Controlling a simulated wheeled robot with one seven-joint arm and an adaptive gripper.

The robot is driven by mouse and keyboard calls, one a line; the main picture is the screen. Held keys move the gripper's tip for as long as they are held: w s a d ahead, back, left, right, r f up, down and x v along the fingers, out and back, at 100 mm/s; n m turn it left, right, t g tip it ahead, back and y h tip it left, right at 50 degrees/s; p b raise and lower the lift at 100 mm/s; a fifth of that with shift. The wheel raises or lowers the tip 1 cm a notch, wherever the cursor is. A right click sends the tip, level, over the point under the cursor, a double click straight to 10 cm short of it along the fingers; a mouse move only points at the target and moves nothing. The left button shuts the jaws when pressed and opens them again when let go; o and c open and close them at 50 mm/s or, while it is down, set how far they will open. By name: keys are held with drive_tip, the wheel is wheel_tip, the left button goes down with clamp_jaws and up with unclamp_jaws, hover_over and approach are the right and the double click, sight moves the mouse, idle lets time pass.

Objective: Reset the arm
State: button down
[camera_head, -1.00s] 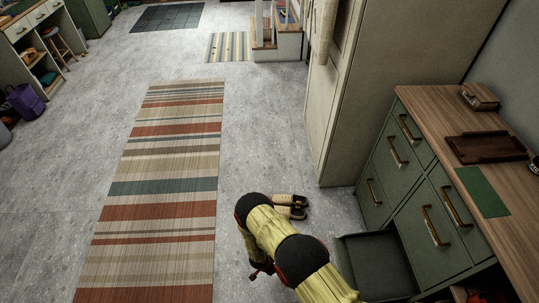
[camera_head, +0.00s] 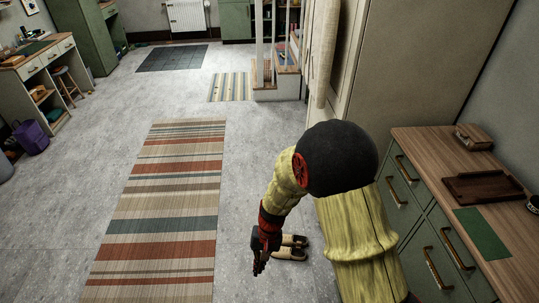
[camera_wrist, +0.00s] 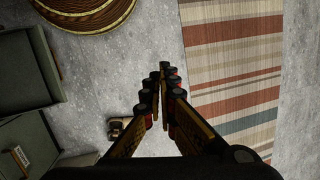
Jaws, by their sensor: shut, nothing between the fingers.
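My gripper (camera_head: 260,266) hangs low at the end of my yellow-sleeved arm, over the floor beside the striped rug. Its fingers point down. In the wrist view my gripper (camera_wrist: 167,72) has its fingers converging to closed tips with nothing held between them. My arm is bent and raised in the middle of the head view, hiding the lower left part of the green cabinet.
A green drawer cabinet (camera_head: 427,262) with a wooden top stands at right, near a tall cream cupboard (camera_head: 401,73). Shoes (camera_head: 291,248) lie near my gripper. The striped rug (camera_head: 160,210) and grey floor to the left are clear. A round woven item (camera_wrist: 85,14) shows in the wrist view.

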drive_tip(key=s+d+r+t+p, duration=0.1)
drive_tip(key=s+d+r, duration=0.3)
drive_tip(key=r, duration=0.9)
drive_tip(key=s+d+r+t+h+p, duration=0.1)
drive_tip(key=s+d+r+t, duration=0.3)
drive_tip(key=d+r, duration=0.7)
drive_tip(key=s+d+r+t+h+p, duration=0.1)
drive_tip(key=s+d+r, duration=0.4)
drive_tip(key=r, duration=1.2)
drive_tip(key=d+t+p, duration=0.1)
drive_tip(key=d+t, duration=0.1)
drive_tip(key=shift+s+d, duration=0.3)
drive_tip(key=shift+s, duration=0.05)
drive_tip(key=shift+d, duration=0.1)
